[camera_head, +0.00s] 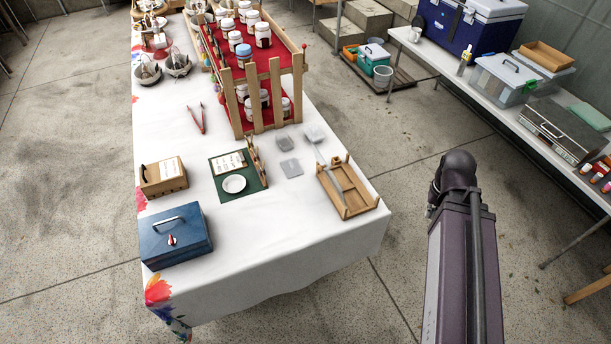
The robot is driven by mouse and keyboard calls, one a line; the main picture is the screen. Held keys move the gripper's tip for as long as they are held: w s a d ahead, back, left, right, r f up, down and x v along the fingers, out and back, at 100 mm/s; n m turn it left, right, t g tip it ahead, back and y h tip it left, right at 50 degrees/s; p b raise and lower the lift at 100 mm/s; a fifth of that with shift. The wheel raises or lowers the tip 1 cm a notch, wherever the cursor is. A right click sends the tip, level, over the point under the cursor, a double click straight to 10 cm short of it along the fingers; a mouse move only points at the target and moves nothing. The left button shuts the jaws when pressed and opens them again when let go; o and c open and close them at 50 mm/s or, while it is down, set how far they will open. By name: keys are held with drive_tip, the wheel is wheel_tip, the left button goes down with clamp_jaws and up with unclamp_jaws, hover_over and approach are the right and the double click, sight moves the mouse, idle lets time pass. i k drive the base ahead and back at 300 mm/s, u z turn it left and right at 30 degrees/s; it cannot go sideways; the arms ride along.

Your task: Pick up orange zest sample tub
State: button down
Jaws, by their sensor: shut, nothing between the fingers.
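I cannot pick out a tub labelled orange zest. Three small grey, clear-looking containers or packs lie on the white-clothed table: one near the rack (281,139), one to its right (315,133) and one in front (290,167). Several small coloured pots or bottles (597,178) stand at the right edge on the side bench; their labels are too small to read. My arm rises at the lower right, in the floor gap between table and bench. Its gripper does not show.
The table (280,230) holds a blue cash box (178,240), a wooden tray (347,190), a green mat (232,195) with a white dish, red tongs (197,119) and a jar rack (262,95). The side bench (455,70) carries a clear bin (507,78) and a flat grey appliance (560,128).

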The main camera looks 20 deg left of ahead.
sight(284, 140)
drive_tip(key=u, duration=0.9)
drive_tip(key=i, duration=0.55)
drive_tip(key=k, duration=0.6)
drive_tip(key=z, duration=0.05)
